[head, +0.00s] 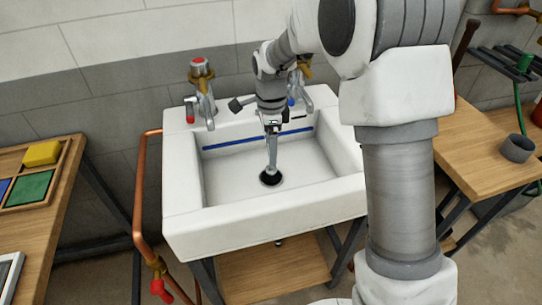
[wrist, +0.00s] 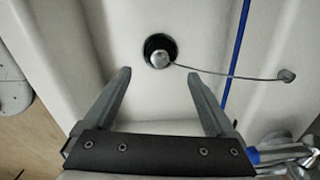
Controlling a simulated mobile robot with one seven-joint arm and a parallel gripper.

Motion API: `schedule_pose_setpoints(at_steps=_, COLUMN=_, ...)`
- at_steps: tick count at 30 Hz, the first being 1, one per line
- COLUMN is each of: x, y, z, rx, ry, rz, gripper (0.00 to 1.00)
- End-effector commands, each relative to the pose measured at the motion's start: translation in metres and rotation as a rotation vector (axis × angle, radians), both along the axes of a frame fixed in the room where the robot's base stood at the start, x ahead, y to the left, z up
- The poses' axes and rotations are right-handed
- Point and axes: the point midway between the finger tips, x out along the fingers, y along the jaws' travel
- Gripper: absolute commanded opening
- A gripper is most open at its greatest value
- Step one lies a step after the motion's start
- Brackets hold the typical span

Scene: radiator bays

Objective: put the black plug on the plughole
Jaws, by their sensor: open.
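The black plug (head: 271,178) is a dark disc on the floor of the white sink (head: 220,227). In the wrist view the plug (wrist: 151,43) carries a round silver knob (wrist: 159,59), and a thin cord runs right from it to a small fitting (wrist: 287,75) on the basin wall. The plug lies at the plughole, whose opening I cannot make out separately; I cannot tell whether it is seated. My gripper (head: 271,166) points down into the basin over the plug. In the wrist view my gripper (wrist: 157,73) is open and empty, its fingertips apart on either side, short of the knob.
Two taps stand on the sink's back ledge, the left one (head: 202,95) with a red top. A blue stripe (head: 255,138) crosses the basin's back wall. A copper pipe (head: 139,190) runs left of the sink. Wooden benches stand left and right.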

Motion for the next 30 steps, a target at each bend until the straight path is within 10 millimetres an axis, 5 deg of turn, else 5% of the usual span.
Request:
schedule_pose_setpoints(at_steps=17, x=-0.01, y=-0.013, z=0.054, rx=0.005, ry=-0.035, rz=0.084, gripper=0.9)
schedule_pose_setpoints(at_steps=30, x=-0.107, y=-0.087, z=0.159, rx=-0.057, ry=-0.238, rz=0.675, gripper=0.9)
